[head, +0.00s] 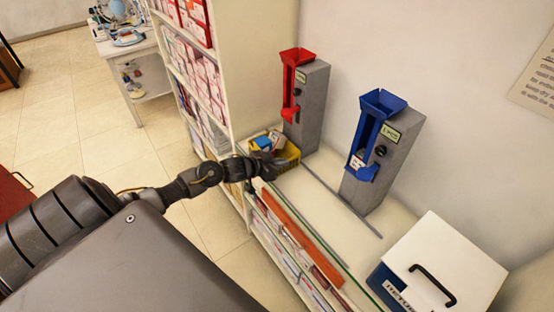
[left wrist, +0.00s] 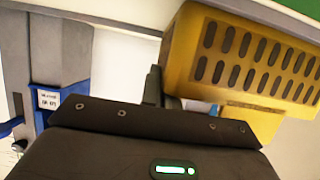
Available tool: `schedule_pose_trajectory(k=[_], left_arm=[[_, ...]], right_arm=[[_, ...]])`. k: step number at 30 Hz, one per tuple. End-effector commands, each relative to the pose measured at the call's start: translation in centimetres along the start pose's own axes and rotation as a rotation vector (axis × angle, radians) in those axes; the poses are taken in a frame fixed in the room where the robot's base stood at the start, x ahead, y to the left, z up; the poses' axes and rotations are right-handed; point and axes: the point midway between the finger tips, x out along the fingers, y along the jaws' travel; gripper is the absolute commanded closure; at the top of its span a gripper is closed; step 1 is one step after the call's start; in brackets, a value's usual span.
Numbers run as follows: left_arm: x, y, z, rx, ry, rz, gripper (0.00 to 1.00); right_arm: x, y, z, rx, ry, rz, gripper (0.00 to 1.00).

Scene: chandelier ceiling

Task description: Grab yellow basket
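The yellow basket (head: 289,160) stands at the far end of the white counter, beside the tall shelf, with small blue and pale boxes in it. My left gripper (head: 268,172) is at the basket's near side and covers part of it. In the left wrist view the basket's slotted yellow wall (left wrist: 240,62) fills the upper right, close to the dark fingers (left wrist: 156,88). The fingers are mostly hidden behind the gripper body, so I cannot tell whether they are open or touch the basket. My right gripper is not in view.
A red dispenser (head: 305,95) stands just behind the basket, and a blue dispenser (head: 378,150) is to its right. A white and blue return box (head: 440,265) is at the near right. The tall shelf (head: 245,60) bounds the left. Bare counter lies between basket and return box.

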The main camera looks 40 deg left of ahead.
Motion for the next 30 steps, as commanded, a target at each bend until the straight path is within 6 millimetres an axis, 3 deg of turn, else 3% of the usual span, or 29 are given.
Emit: schedule_pose_trajectory(k=[12,17,22,30], left_arm=[[-1.2,-0.1,-3.0,0.005,0.004,0.000,1.00],[-3.9,-0.8,-4.2,0.007,0.000,-0.001,1.00],[-7.7,-1.9,-6.4,0.009,-0.001,-0.001,1.00],[-13.3,-3.7,-6.6,0.001,-0.004,0.000,1.00]], right_arm=[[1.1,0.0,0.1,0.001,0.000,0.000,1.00],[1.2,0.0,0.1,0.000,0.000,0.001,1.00],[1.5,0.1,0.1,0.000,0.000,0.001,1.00],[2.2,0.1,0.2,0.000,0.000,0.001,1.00]])
